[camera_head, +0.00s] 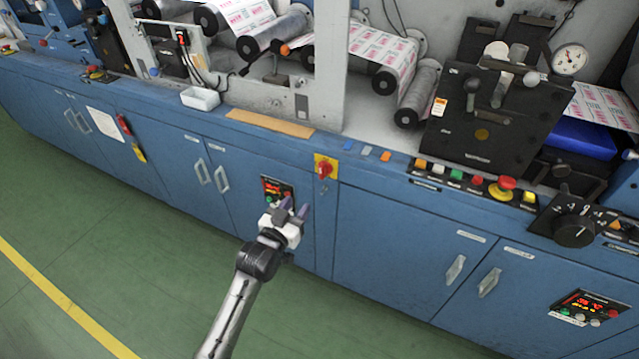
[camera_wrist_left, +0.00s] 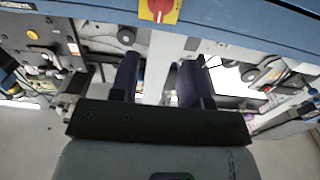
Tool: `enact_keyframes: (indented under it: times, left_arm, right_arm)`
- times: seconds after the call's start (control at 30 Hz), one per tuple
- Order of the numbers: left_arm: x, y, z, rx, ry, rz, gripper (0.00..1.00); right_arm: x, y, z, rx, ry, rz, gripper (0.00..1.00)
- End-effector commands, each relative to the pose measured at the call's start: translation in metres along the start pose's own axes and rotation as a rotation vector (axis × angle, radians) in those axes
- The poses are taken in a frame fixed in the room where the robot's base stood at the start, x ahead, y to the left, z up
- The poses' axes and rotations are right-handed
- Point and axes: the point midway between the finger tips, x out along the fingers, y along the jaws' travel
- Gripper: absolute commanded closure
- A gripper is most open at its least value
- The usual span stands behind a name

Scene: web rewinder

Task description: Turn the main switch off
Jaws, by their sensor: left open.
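The main switch is a red rotary knob (camera_head: 323,170) on a yellow plate, on the blue cabinet's front near its top edge. It also shows at the top edge of the left wrist view (camera_wrist_left: 160,9), partly cut off. My left gripper (camera_head: 295,207) is open and empty, with two purple fingers. In the head view it lies below and left of the switch, beside a small control panel. In the left wrist view the fingers (camera_wrist_left: 158,70) are apart and clear of the knob. My right gripper is not in view.
The small control panel (camera_head: 277,190) with a red display is close to my left gripper. Cabinet door handles (camera_head: 222,179) stick out to its left. A red emergency button (camera_head: 507,183) and other buttons line the ledge to the right. The green floor (camera_head: 150,270) is clear.

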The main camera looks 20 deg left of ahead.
Motion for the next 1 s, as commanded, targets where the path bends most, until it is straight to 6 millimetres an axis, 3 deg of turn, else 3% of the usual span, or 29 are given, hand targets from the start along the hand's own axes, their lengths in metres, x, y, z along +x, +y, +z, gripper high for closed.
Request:
enact_keyframes:
  times: [0.17,0.6,0.8,1.0]
  left_arm:
    - [0.021,0.0,0.003,-0.001,0.008,-0.001,0.57]
    - [0.1,0.0,0.004,0.0,0.005,0.0,0.57]
    - [0.123,0.0,0.002,-0.001,0.005,0.0,0.57]
    - [0.134,0.0,0.001,-0.001,0.005,0.0,0.57]
  right_arm:
    - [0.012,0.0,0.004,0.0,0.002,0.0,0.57]
    - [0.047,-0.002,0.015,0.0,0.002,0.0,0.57]
    - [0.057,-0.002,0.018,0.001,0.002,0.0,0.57]
    - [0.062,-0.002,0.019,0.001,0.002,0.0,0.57]
